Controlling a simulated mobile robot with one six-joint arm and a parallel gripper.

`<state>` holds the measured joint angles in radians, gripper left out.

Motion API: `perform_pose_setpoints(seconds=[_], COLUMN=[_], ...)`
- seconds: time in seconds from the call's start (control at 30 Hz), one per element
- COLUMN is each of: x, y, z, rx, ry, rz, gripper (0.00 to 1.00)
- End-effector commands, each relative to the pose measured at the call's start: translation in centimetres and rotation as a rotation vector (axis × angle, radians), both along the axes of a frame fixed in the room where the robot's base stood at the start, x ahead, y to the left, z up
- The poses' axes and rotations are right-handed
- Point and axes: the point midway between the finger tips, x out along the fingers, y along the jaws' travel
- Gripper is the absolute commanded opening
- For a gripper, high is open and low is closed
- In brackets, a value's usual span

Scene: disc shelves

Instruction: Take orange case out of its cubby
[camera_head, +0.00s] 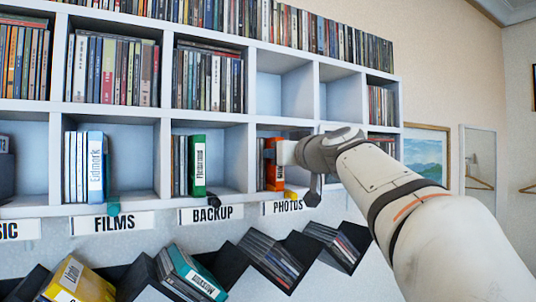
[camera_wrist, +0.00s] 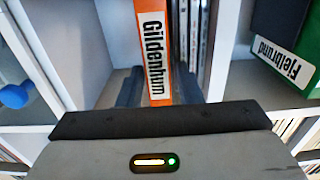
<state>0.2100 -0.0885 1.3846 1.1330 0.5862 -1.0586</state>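The orange case (camera_head: 275,178) stands upright in the cubby above the PHOTOS label (camera_head: 282,207). In the wrist view the orange case (camera_wrist: 155,45) shows its white spine label reading "Gildenhum". My gripper (camera_head: 270,152) is at the front of that cubby, over the upper part of the case. In the wrist view my gripper (camera_wrist: 157,88) has one dark finger on each side of the case. The fingers lie close to its sides. Whether they press on it, I cannot tell. The fingertips are partly hidden in the head view.
Thin disc cases (camera_wrist: 200,35) stand right beside the orange case in the wrist view. A green case (camera_head: 197,165) is in the neighbouring BACKUP cubby, behind a white divider (camera_head: 250,165). A cubby (camera_head: 285,88) above is empty. Slanted black racks (camera_head: 270,258) stand below.

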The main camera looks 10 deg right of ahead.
Motion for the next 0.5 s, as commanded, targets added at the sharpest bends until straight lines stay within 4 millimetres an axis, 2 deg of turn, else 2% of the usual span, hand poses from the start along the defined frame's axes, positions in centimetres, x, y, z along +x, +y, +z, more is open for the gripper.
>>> perform_pose_setpoints(seconds=[0.07,0.37,0.5], x=[-0.02,-0.02,-0.02], y=[-0.02,-0.05,-0.07], z=[0.0,0.0,0.0], rx=[0.0,0.0,0.0], ry=[0.0,0.0,0.0], rz=[0.0,-0.001,-0.001], gripper=[0.25,0.01,0.0])
